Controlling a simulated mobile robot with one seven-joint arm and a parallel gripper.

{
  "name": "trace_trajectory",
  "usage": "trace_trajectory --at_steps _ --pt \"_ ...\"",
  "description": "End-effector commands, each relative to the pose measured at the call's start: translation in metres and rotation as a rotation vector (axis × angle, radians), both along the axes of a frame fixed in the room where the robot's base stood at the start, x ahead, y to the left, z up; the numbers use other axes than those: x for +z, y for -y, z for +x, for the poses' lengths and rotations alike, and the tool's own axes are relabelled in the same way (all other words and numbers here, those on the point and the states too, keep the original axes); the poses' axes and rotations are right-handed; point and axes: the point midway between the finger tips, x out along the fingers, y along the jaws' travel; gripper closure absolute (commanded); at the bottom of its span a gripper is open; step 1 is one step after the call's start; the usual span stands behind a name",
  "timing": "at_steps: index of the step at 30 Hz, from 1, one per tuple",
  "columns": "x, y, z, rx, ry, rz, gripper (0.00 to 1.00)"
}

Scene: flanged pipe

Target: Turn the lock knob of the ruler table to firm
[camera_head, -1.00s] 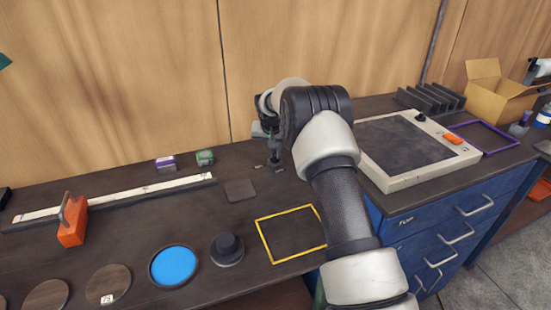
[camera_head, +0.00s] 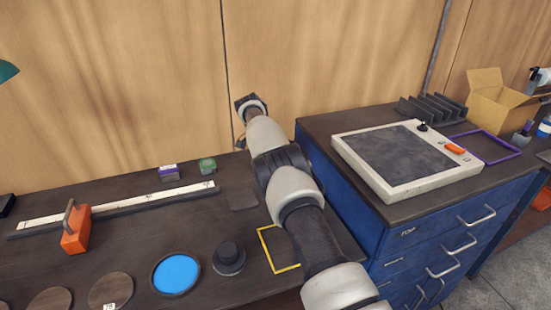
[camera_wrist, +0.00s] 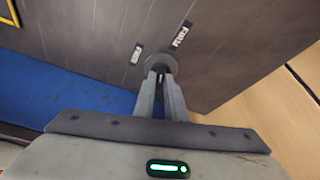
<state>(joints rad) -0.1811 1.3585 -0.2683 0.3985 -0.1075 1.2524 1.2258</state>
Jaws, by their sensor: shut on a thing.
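The lock knob (camera_wrist: 160,63) is a round grey knob on the dark wood top in the wrist view. Two small labels lie beside it, a left one (camera_wrist: 137,54) and a right one (camera_wrist: 180,35); their words are too blurred to read surely. My gripper (camera_wrist: 161,74) is shut on the knob, its two fingers meeting it from the near side. In the head view my arm hides the knob and the fingers. The ruler table (camera_head: 130,235) bears a long pale ruler (camera_head: 130,203) at the left.
A blue cabinet (camera_head: 420,235) stands right of the table, with a white-framed panel (camera_head: 395,160) on top. A wooden wall (camera_head: 130,80) rises behind.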

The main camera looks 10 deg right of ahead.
Motion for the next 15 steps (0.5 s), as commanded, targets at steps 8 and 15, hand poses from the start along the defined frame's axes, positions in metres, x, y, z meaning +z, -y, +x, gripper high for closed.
trace_trajectory --at_steps 8,15 --pt "0.0015 0.0000 0.0007 -0.054 0.009 -0.001 1.00" --pt "0.0015 -0.0001 -0.0006 -0.067 0.008 0.000 1.00"
